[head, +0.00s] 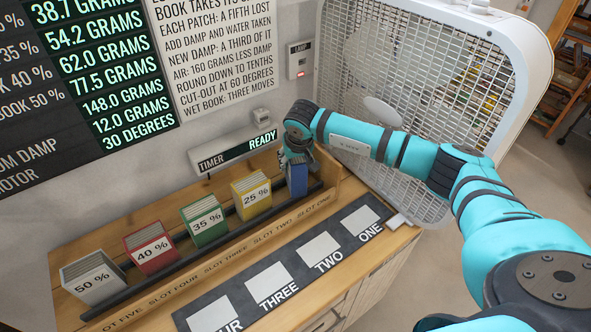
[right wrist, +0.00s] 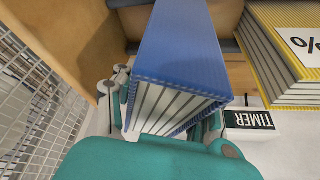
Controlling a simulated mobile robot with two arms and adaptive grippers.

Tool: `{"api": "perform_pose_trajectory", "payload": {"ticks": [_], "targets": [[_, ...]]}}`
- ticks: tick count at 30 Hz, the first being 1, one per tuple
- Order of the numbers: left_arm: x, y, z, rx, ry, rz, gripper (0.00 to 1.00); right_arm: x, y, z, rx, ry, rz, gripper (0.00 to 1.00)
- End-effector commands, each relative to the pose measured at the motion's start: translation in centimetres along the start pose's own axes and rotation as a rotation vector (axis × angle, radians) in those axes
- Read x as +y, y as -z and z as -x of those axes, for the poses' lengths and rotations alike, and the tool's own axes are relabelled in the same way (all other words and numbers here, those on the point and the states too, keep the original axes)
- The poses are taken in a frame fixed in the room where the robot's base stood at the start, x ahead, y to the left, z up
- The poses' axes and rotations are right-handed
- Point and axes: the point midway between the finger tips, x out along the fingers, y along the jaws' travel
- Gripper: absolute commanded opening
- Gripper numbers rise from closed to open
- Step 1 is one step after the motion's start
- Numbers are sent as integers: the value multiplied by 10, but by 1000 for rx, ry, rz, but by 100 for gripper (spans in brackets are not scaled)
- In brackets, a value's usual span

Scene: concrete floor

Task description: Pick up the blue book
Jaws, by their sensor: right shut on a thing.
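The blue book (head: 298,180) stands in the slot-one end of the wooden rack, to the right of the yellow book. My right gripper (head: 296,160) reaches down on it from above and is shut on it. In the right wrist view the blue book (right wrist: 185,45) fills the middle, with its page edges toward the camera. I cannot tell whether the book is clear of the rack floor. My left gripper is not in view.
The yellow 25 % book (head: 251,196), green 35 % book (head: 204,221), red 40 % book (head: 151,249) and white 50 % book (head: 93,279) stand along the rack. A big white fan (head: 470,70) stands close on the right. Numbered white patches (head: 321,248) lie in front.

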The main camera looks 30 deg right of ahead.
Motion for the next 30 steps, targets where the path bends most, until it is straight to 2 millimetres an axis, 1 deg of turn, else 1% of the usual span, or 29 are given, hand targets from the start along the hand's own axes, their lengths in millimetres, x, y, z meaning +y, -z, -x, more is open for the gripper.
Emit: {"api": "perform_pose_trajectory", "payload": {"ticks": [1, 2, 3, 14, 19, 23, 24, 30], "targets": [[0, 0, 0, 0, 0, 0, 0, 0, 0, 0, 0, 0, 0, 5], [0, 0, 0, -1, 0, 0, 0, 0, 0, 0, 0, 0, 0, 1], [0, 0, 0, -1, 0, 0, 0, 0, 0, 0, 0, 0, 0, 0], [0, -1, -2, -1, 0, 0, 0, 0, 3, 3, 5, 2, -1, 0], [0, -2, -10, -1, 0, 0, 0, -1, 8, 15, 7, 3, 0, 0], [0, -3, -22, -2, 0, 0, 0, 0, 16, 34, 9, 2, -1, 0], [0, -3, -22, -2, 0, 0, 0, -2, 6, 36, 4, 2, 5, 0], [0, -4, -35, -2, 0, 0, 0, -9, -35, 56, 4, 3, 5, 0]]}}
